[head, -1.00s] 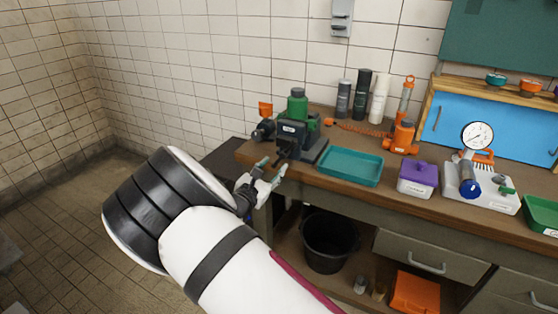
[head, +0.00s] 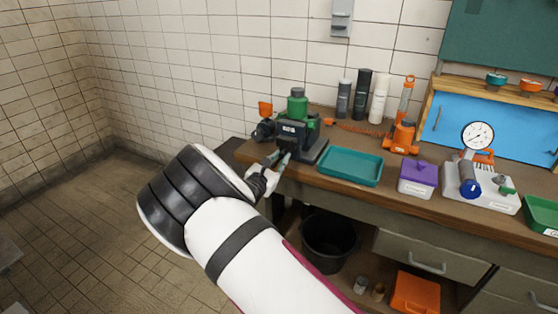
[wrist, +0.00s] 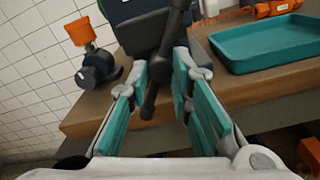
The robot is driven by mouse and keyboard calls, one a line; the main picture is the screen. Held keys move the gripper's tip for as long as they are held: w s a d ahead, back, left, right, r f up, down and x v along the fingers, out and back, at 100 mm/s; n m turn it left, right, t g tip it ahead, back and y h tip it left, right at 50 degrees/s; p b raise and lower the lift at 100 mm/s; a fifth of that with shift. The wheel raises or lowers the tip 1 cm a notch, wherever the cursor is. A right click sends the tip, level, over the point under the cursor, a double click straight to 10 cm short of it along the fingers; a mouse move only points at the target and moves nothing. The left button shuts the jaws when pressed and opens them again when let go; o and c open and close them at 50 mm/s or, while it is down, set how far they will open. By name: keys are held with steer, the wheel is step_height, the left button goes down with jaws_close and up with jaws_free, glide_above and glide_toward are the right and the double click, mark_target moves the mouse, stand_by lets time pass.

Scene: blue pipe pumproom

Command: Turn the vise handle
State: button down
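The dark vise (head: 292,134) stands at the left end of the workbench, with a green part on top. Its jaw end shows at the top of the wrist view (wrist: 143,30). The vise handle (wrist: 164,62) is a dark bar with a rounded lower end, hanging tilted in front of the vise. My gripper (wrist: 160,76) has its two teal-padded fingers apart, one on each side of the handle. A gap shows on the left; on the right I cannot tell whether the pad touches. In the head view my gripper (head: 278,160) is at the vise's front, and the handle is mostly hidden.
A teal tray (head: 350,166) lies right of the vise, close to my gripper's right side. An orange-topped valve piece (wrist: 82,35) stands left of the vise. The bench's front edge (wrist: 85,128) runs below my fingers. A black bucket (head: 326,240) stands underneath.

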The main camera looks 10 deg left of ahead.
steer(key=shift+f+m, duration=0.1)
steer(key=shift+m, duration=1.3)
steer(key=c, duration=1.4)
jaws_free()
steer(key=shift+s, duration=0.15)
steer(key=v, duration=1.2)
